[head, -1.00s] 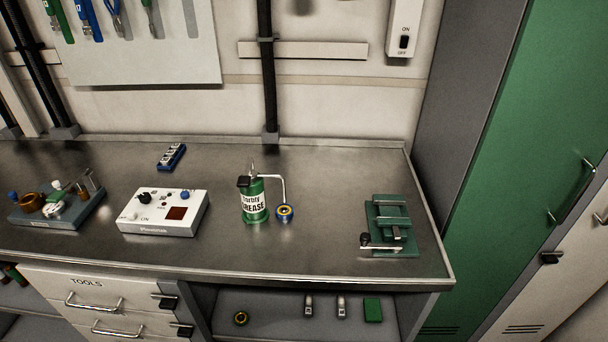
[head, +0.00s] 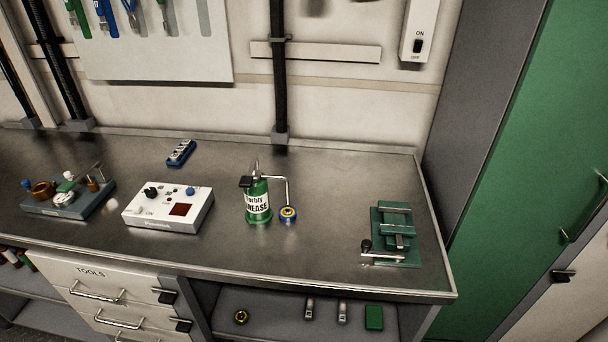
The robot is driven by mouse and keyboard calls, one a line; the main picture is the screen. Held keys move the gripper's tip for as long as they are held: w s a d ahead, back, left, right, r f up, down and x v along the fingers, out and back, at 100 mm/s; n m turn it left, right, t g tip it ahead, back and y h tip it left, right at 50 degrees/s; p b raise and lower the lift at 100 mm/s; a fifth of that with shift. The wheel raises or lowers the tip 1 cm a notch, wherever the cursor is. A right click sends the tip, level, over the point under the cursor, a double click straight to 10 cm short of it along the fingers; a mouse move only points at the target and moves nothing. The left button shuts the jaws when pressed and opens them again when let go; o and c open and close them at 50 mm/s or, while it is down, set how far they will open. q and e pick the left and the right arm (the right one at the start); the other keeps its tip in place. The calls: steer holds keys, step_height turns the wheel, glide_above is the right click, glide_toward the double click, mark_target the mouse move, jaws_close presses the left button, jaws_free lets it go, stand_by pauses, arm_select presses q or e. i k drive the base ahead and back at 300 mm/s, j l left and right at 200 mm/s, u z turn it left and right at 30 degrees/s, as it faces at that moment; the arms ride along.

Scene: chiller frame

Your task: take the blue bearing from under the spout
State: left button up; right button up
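The blue bearing (head: 288,215), a small blue ring with a yellowish inner ring, sits on the metal bench top in the head view. It is just right of the green grease can (head: 258,207), which has a white label. The can's thin bent spout (head: 288,190) reaches over to the right and comes down at the bearing. I cannot tell whether the spout tip touches it. Neither of my grippers shows in the head view.
A green vise (head: 396,235) stands on the bench (head: 330,245) to the right. A white control box (head: 168,208), a small blue block (head: 181,153) and a grey fixture (head: 68,196) are to the left. A yellow-black ring (head: 241,317) lies on the shelf below.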

mark_target(287, 214)
steer(key=l+u, duration=0.45)
steer(key=l, duration=0.4)
steer(key=l+u, duration=0.45)
steer(key=l, duration=0.45)
steer(key=k, duration=0.05)
